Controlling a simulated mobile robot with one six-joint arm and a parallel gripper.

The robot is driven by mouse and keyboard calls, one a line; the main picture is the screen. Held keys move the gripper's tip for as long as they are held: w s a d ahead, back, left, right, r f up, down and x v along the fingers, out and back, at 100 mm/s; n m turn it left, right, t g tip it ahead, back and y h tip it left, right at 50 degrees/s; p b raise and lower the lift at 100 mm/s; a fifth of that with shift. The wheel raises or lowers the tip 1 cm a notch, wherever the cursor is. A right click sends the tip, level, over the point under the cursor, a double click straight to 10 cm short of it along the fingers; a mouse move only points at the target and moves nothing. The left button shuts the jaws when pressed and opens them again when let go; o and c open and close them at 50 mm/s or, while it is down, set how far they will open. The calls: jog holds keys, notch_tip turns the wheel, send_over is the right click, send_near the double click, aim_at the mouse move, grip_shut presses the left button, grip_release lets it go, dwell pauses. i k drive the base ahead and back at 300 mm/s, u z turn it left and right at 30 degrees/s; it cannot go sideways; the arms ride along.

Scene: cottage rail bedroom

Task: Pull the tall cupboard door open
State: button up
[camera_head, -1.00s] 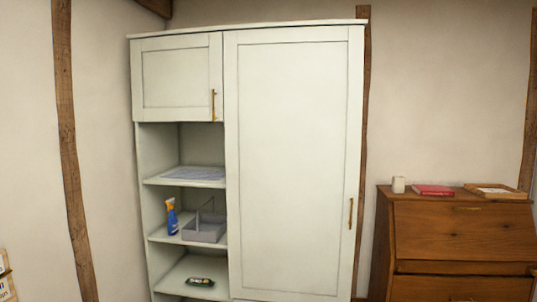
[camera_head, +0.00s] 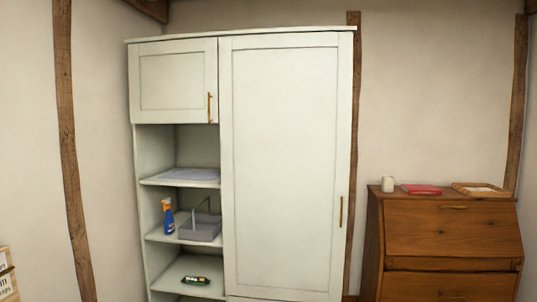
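The tall cupboard door (camera_head: 282,165) is a pale white-green framed panel on the right side of the cupboard, and it is shut. Its brass bar handle (camera_head: 341,212) is upright near the door's right edge, a little below mid-height. The left edge of the door borders the open shelves. My gripper is not in view, so I cannot see where it is relative to the handle.
A small upper door (camera_head: 175,81) with a brass handle is shut. Open shelves below hold a spray bottle (camera_head: 168,216), a grey caddy (camera_head: 200,229) and a small dark item (camera_head: 196,280). A wooden bureau (camera_head: 452,237) stands close at the right.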

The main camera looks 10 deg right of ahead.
aim_at(285, 100)
jog(key=z, duration=0.1)
jog(key=i, duration=0.95)
jog(key=z, duration=1)
jog(key=k, duration=0.15)
jog(key=u, duration=2.85)
jog(key=k, duration=0.2)
jog(key=z, duration=0.1)
